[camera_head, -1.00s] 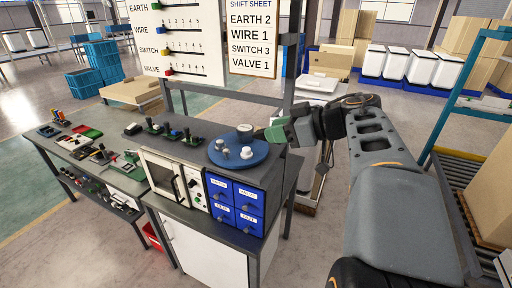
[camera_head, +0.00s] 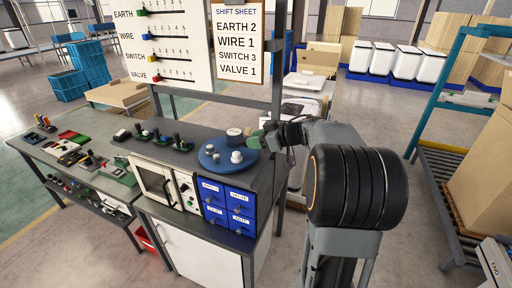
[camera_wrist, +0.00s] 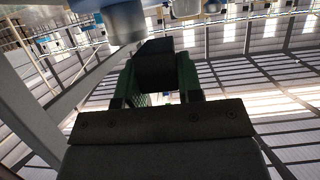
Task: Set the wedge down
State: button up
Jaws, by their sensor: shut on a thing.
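My gripper (camera_head: 258,139) is at the right rim of the round blue plate (camera_head: 212,165) on the workbench. In the wrist view its green fingers (camera_wrist: 158,72) are shut on a dark block, which I take to be the wedge (camera_wrist: 157,60). In the head view the wedge cannot be made out. I cannot tell whether it touches anything below. On the plate stand a grey cylinder (camera_head: 234,135) and small white knob-like pieces (camera_head: 236,157).
A grey post (camera_head: 279,70) rises near my gripper. A shelf rack (camera_head: 440,120) stands at right.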

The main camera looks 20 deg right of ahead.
jog(key=shift+f+p, duration=0.3)
jog(key=shift+f, duration=1.3)
jog(key=shift+f, duration=0.1)
jog(key=o, duration=0.9)
